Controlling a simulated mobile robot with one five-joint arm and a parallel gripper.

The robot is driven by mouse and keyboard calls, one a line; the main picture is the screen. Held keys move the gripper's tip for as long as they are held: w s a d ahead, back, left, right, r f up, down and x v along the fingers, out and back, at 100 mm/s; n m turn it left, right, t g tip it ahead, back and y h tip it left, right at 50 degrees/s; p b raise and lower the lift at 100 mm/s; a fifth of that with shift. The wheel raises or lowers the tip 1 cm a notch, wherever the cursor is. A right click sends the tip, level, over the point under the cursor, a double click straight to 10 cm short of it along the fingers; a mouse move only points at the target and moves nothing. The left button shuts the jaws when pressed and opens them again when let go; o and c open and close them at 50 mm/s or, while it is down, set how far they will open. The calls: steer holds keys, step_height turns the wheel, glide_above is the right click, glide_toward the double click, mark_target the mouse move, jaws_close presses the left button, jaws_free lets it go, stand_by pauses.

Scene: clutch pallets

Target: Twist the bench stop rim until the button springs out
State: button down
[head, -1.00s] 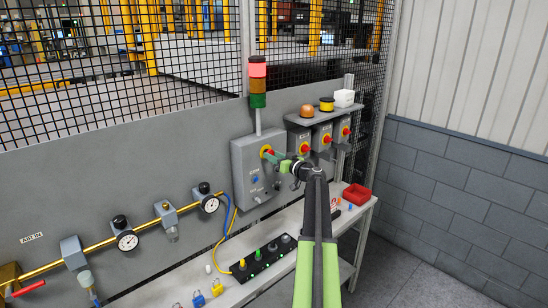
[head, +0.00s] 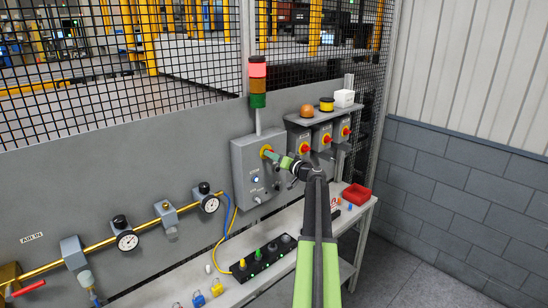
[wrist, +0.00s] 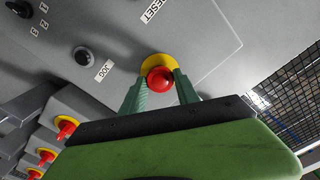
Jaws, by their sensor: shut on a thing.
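The bench stop is a red mushroom button (wrist: 160,79) on a yellow round backing (wrist: 152,62), mounted on a grey control box (head: 245,158). In the wrist view my gripper (wrist: 160,86) has one green finger on each side of the red rim, shut on it. In the head view my gripper (head: 272,155) reaches the upper part of the box and covers much of the button. The red head stands in front of the yellow backing; how far out it sits is hard to tell.
A stack light (head: 258,82) above the box glows red. A red tray (head: 356,194) and a black strip with knobs (head: 262,260) sit on the bench below.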

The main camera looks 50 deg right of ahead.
steer(key=shift+m, duration=1.2)
steer(key=c, duration=0.9)
jaws_free()
steer(key=s+a, duration=0.1)
steer(key=s, duration=1.6)
steer(key=shift+s, duration=0.15)
steer(key=shift+a, duration=0.1)
